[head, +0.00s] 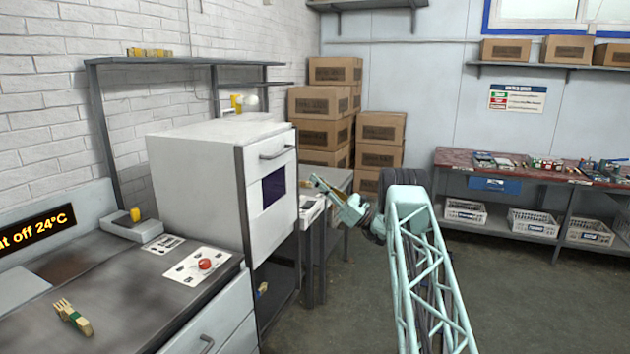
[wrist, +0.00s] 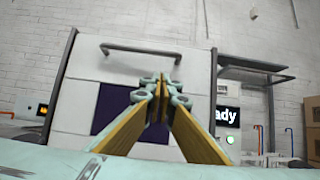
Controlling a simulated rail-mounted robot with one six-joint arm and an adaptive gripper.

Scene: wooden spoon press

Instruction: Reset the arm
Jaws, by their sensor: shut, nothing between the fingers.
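My arm's teal lattice link rises at the right of centre in the head view. My gripper (head: 328,187) is at its end, beside the right side of the white press cabinet (head: 195,170). In the wrist view my gripper (wrist: 158,90) has its two wooden-coloured fingers together at the tips, with nothing between them. Behind it is the white cabinet front (wrist: 75,110) with a grey bar handle (wrist: 140,48) and a dark window (wrist: 112,105). The gripper stands apart from the handle in the picture.
Cardboard boxes (head: 325,105) are stacked behind. A red-topped workbench (head: 460,160) stands at right. Floor is open between.

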